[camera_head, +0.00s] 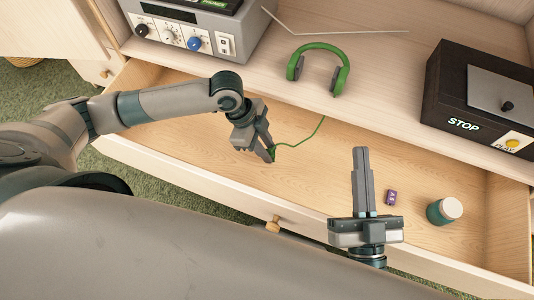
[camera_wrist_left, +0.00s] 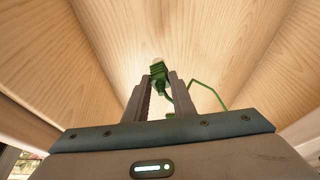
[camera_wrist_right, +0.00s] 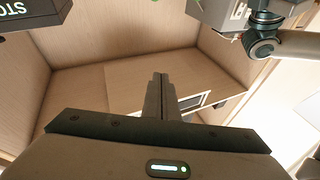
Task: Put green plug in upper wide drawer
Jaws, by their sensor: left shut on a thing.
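My left gripper (camera_head: 267,151) is shut on the green plug (camera_wrist_left: 158,72), which sticks out past the fingertips in the left wrist view. Little of the plug shows in the head view. A thin green cable (camera_head: 316,133) runs from it up toward the green headphones (camera_head: 319,66) on the wooden top. In the head view the left gripper is over the open wide drawer (camera_head: 310,184), its fingers pointing down toward the pale wooden floor. I cannot tell whether the plug touches the floor. My right gripper (camera_head: 361,152) is shut and empty, over the drawer's right half.
A small purple item (camera_head: 390,197) and a teal jar with a white lid (camera_head: 444,211) are at the drawer's right. A grey control box (camera_head: 195,32) and a dark STOP/PLAY box (camera_head: 482,97) stand on the top. The drawer floor between the grippers is clear.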

